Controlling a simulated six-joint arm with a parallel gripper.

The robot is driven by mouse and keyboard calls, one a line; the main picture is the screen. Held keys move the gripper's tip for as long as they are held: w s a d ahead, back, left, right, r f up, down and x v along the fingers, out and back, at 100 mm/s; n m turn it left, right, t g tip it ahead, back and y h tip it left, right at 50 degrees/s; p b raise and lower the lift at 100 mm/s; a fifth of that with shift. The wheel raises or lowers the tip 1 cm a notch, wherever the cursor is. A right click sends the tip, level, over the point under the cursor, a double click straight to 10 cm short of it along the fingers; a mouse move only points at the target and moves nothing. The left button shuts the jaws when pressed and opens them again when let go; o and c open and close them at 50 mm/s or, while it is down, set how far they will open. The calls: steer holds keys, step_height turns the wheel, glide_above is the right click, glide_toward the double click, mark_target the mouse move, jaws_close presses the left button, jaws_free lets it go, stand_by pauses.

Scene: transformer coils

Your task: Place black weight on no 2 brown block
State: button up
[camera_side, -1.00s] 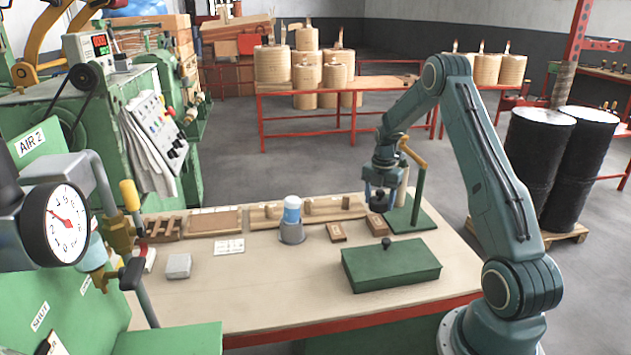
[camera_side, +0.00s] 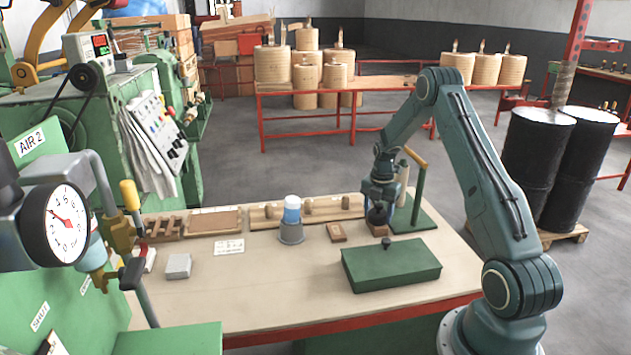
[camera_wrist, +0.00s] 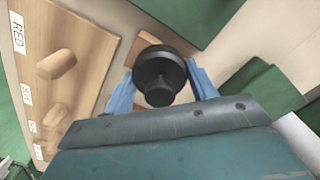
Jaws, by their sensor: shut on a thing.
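My gripper (camera_side: 379,205) is low over the back right of the table. In the wrist view its two blue fingers (camera_wrist: 162,90) are shut on the black weight (camera_wrist: 158,72), one on each side. The weight also shows in the side view (camera_side: 378,215), upright below the gripper. A brown block lies under it, mostly hidden; part of brown wood (camera_wrist: 146,40) shows beyond the weight in the wrist view. I cannot tell whether weight and block touch. A second brown block (camera_side: 337,232) lies to the left on the table. No block number is readable.
A green stand with an upright post (camera_side: 419,195) is close on the gripper's right. A green box (camera_side: 390,270) with a dark knob is in front.

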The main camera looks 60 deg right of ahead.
mark_target(379, 204)
steer(key=o, duration=1.5)
steer(key=shift+r, duration=0.1)
step_height(379, 204, up, 12)
steer(key=shift+r, duration=0.1)
